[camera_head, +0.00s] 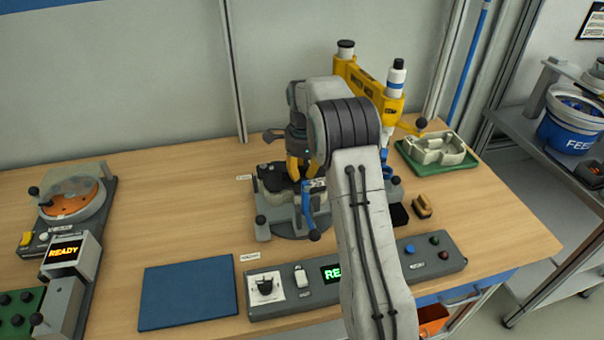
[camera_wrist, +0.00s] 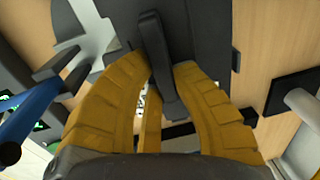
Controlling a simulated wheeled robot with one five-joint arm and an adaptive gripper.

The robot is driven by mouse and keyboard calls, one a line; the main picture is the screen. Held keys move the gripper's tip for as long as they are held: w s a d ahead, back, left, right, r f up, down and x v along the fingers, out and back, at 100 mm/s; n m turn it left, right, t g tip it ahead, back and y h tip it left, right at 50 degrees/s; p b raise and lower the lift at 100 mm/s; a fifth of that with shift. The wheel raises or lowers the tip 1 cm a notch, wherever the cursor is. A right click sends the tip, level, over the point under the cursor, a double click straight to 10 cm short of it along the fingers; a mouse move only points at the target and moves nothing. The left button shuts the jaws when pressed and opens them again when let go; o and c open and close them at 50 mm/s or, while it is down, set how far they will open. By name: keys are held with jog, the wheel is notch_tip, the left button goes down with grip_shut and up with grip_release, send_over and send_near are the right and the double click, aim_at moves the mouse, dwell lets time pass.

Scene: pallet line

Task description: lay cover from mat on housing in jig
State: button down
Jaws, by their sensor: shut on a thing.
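My gripper (camera_head: 293,170) is over the grey jig (camera_head: 262,228) in the middle of the bench. Its yellow fingers, also in the wrist view (camera_wrist: 165,78), are shut on the raised rib of a dark grey cover (camera_wrist: 208,45). In the head view the black cover (camera_head: 271,175) lies over or just above the jig; I cannot tell whether it touches. Any housing in the jig is mostly hidden under the cover and gripper. The blue mat (camera_head: 187,292) at the front left is bare.
A blue-handled clamp (camera_head: 314,234) stands at the jig's front, and a yellow press-like fixture (camera_head: 375,85) behind. A pale housing sits on a green tray (camera_head: 462,164) at the right. A control box (camera_head: 440,262) lies in front.

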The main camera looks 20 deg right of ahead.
jog(key=shift+f, duration=0.45)
jog(key=c, duration=1.1)
grip_release()
jog(key=shift+c, duration=0.2)
jog(key=shift+r, duration=0.1)
